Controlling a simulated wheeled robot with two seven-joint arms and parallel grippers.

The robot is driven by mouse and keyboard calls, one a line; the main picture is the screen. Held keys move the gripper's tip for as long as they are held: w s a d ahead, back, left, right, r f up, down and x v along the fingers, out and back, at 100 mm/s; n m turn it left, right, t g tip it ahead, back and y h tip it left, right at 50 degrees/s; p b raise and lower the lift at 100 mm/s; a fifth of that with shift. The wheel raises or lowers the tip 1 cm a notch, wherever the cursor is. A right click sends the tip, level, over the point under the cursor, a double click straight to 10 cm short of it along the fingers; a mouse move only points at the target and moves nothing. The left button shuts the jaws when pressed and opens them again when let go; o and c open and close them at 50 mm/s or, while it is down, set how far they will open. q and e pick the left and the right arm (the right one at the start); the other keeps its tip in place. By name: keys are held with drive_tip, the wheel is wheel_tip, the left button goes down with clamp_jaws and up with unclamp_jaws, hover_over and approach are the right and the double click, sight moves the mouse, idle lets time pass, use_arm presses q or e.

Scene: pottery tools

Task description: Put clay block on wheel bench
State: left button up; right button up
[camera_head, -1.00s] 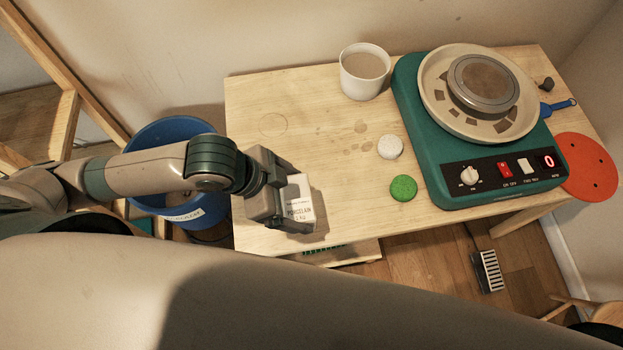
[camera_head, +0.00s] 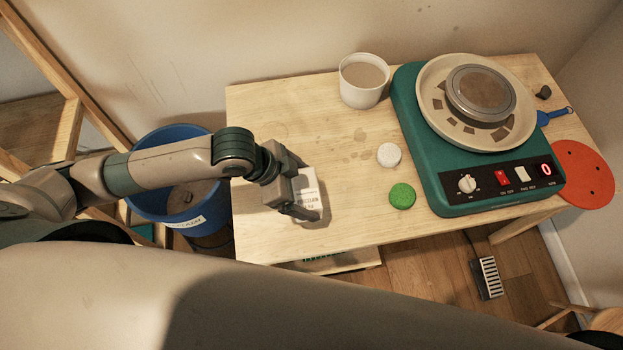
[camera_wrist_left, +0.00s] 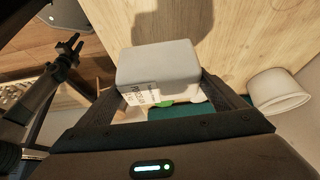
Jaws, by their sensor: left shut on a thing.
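My left gripper (camera_head: 303,197) is shut on the clay block (camera_head: 311,196), a pale grey-white block with printed text. In the left wrist view the block (camera_wrist_left: 158,68) sits between the two fingers (camera_wrist_left: 165,98). The block is over the left front part of the wheel bench (camera_head: 290,110), a light wooden table. Its shadow falls close beside it; I cannot tell whether it touches the top. A dark pronged part at the left of the wrist view appears to be my right gripper (camera_wrist_left: 74,46); its opening is unclear.
A green pottery wheel (camera_head: 460,195) stands on the bench's right side. A blue bucket (camera_head: 150,205) is left of the bench. The bench's back left is clear.

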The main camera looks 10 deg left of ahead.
use_arm(q)
drive_tip(key=w+f, duration=0.1)
drive_tip(key=w, duration=0.1)
drive_tip(key=w+f, duration=0.1)
drive_tip(key=w, duration=0.1)
drive_tip(key=w+f+p, duration=0.1)
drive_tip(key=shift+w+d, duration=0.2)
drive_tip(key=shift+w, duration=0.2)
drive_tip(key=shift+f, duration=0.15)
drive_tip(key=shift+f+p, duration=0.65)
drive_tip(key=shift+f, duration=1.3)
drive_tip(key=o, duration=1.7)
drive_tip(key=shift+s+a+f, duration=0.1)
drive_tip(key=shift+f, duration=0.1)
drive_tip(key=shift+r, duration=0.15)
